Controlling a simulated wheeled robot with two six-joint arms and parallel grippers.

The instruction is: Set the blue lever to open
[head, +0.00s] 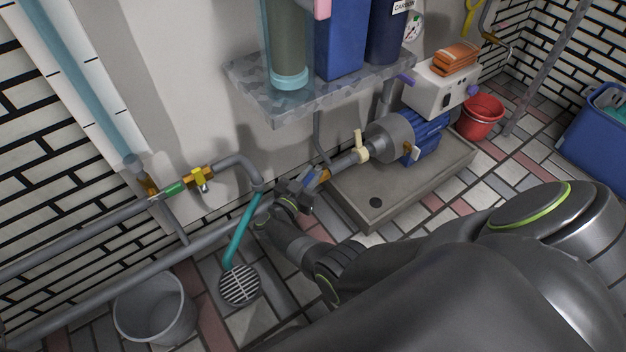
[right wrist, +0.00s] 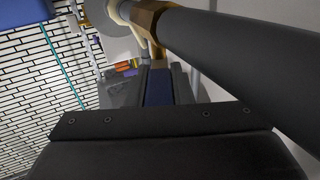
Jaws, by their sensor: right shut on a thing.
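The blue lever (head: 310,175) belongs to a brass valve (head: 323,175) on the grey pipe near the plinth's left corner. My right gripper (head: 299,190) is at this valve and shut on the blue lever, hiding much of it. In the right wrist view, the blue lever (right wrist: 158,88) lies between the two dark fingers. The brass valve body (right wrist: 148,16) and a thick dark pipe (right wrist: 240,55) are close above it. The lever's exact angle to the pipe is hard to tell. My left gripper is not in view.
A green-handled valve (head: 172,190) and a yellow-handled valve (head: 199,180) sit on the pipe to the left. A blue pump (head: 430,135) stands on a concrete plinth (head: 400,195). A shelf (head: 290,105) hangs above. A grey bucket (head: 155,310) and a drain grate (head: 239,286) are below.

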